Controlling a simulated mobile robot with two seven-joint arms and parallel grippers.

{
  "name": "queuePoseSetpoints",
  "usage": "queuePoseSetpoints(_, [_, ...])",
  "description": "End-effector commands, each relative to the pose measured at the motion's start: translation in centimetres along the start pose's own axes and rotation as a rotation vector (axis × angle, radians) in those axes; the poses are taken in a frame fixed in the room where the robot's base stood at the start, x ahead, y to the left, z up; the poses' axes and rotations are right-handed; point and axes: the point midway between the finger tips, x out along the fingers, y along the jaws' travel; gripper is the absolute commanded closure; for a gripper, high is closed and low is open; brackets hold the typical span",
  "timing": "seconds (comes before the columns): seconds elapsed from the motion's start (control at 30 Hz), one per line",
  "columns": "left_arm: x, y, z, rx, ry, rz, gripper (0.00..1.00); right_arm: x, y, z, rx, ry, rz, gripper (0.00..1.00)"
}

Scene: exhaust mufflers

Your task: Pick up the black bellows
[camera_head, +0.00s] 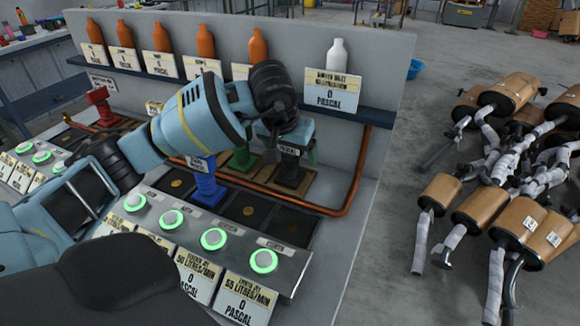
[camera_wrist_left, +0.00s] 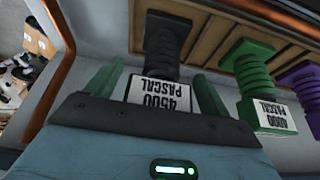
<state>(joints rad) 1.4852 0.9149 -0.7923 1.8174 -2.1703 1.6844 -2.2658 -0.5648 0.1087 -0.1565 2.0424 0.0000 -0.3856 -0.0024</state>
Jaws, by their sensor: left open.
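The black bellows (camera_wrist_left: 165,45) stands out from the wooden rack in the left wrist view, with a white label reading 4500 PASCAL on its near end. My left gripper (camera_wrist_left: 157,78) is open, with one green finger on each side of the labelled end. Whether the fingers touch it, I cannot tell. In the head view the black bellows (camera_head: 291,174) is partly hidden beneath my left gripper (camera_head: 291,154), which reaches in from the left. My right gripper does not show.
A green bellows (camera_head: 241,158) and a blue bellows (camera_head: 206,184) stand left of the black one. A copper pipe (camera_head: 300,205) runs in front. Green-lit buttons (camera_head: 214,238) line the panel. Bottles stand on the shelf (camera_head: 378,113) above. Mufflers (camera_head: 475,212) are piled on the floor at right.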

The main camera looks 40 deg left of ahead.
Motion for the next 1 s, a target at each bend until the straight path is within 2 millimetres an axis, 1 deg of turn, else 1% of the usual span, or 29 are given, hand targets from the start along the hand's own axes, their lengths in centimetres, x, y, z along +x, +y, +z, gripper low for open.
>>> queuePoseSetpoints(0.1, [0.74,0.03,0.05,0.001,-0.001,0.0,0.18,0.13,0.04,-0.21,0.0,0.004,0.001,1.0])
queuePoseSetpoints(0.3, [0.79,0.03,0.02,0.001,0.0,0.0,0.18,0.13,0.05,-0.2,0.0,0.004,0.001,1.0])
queuePoseSetpoints(0.33, [0.79,0.03,0.02,0.001,0.0,0.0,0.19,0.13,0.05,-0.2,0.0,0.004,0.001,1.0])
queuePoseSetpoints(0.7, [0.75,0.03,0.02,0.001,0.0,0.0,0.68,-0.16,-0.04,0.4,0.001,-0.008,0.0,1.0])
queuePoseSetpoints(0.77, [0.75,0.03,0.01,0.001,0.0,0.0,0.76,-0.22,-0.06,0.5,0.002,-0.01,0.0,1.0])
queuePoseSetpoints(1.0, [0.63,0.03,-0.07,0.0,0.002,0.001,0.76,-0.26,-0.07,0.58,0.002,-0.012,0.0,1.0])
